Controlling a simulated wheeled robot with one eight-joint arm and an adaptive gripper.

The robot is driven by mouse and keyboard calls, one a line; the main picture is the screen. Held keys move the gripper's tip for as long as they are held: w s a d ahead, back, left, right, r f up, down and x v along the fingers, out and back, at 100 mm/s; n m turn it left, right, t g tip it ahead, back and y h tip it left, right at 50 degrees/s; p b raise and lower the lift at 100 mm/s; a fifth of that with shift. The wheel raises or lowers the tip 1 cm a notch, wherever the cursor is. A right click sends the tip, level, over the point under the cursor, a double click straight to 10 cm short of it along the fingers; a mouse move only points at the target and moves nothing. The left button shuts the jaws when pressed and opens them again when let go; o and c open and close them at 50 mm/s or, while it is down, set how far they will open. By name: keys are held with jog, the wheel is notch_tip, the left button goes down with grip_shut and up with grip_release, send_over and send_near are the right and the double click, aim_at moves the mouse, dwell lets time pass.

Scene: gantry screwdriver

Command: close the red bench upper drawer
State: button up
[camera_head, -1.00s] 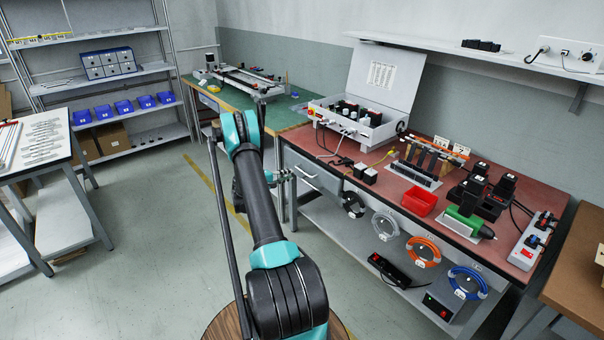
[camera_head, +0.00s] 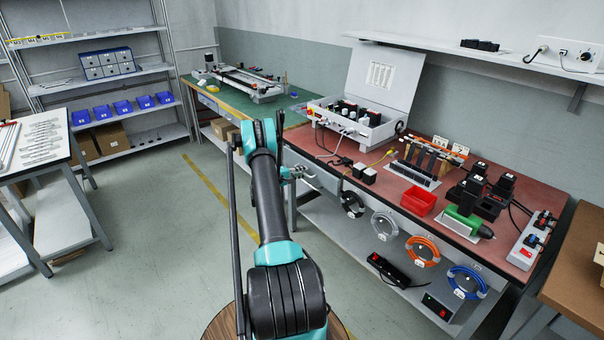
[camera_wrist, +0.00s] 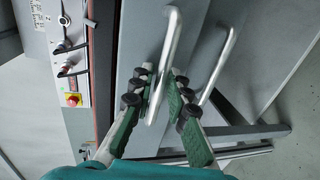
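The red bench (camera_head: 352,172) stands right of my arm. Its grey upper drawer front (camera_head: 321,180) is just under the left part of the top, partly hidden by my gripper (camera_head: 297,173). I cannot tell how far out the drawer is. In the wrist view the upper drawer front (camera_wrist: 133,50) is beside the bench edge, with its silver bar handle (camera_wrist: 166,65). My gripper (camera_wrist: 164,80) is open there, with one green-padded finger on each side of the handle's lower part. I cannot tell whether they touch it.
A second bar handle (camera_wrist: 218,68) is close to the right finger. Cable coils (camera_head: 422,251) hang along the bench front. A white open case (camera_head: 352,128) sits on top. A green-topped bench (camera_head: 235,105) stands behind. The floor left of my arm is clear.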

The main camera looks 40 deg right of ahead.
aim_at(310, 168)
grip_shut()
jog(key=shift+r+x, duration=0.25)
jog(key=shift+x, duration=0.85)
jog(key=shift+r+x, duration=0.2)
jog(key=shift+x, duration=0.9)
jog(key=shift+w+d, duration=0.1)
jog(key=shift+d, duration=0.05)
jog(key=shift+o, duration=1)
grip_release()
jog(key=shift+d, duration=0.1)
jog(key=v, duration=1.2)
